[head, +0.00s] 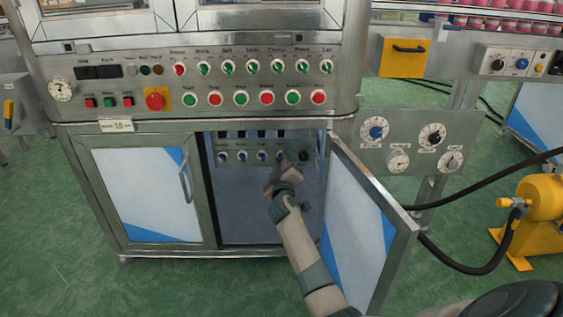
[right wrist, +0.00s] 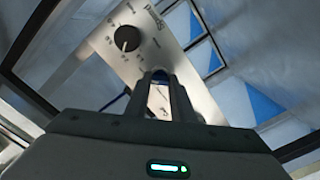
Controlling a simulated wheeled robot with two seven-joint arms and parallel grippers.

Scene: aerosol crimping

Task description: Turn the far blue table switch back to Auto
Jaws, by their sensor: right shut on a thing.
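The inner control panel (head: 235,156) is inside the open right half of the cabinet. It carries a row of small blue switches, with one (head: 262,156) left of my gripper, and a black knob (head: 303,156) at the right end. My right gripper (head: 282,168) reaches into the cabinet at the rightmost blue switch. In the right wrist view its fingers (right wrist: 162,82) are shut on that blue switch (right wrist: 160,75), which is mostly hidden between them. Its exact setting cannot be read. The black knob (right wrist: 127,38) shows beyond the fingers. My left gripper is not in view.
The open cabinet door (head: 365,225) stands close on the right of my right arm. The closed left door (head: 140,195) is beside the opening. The upper panel (head: 210,85) with switches and buttons overhangs the opening. A gauge plate (head: 405,140) is at right.

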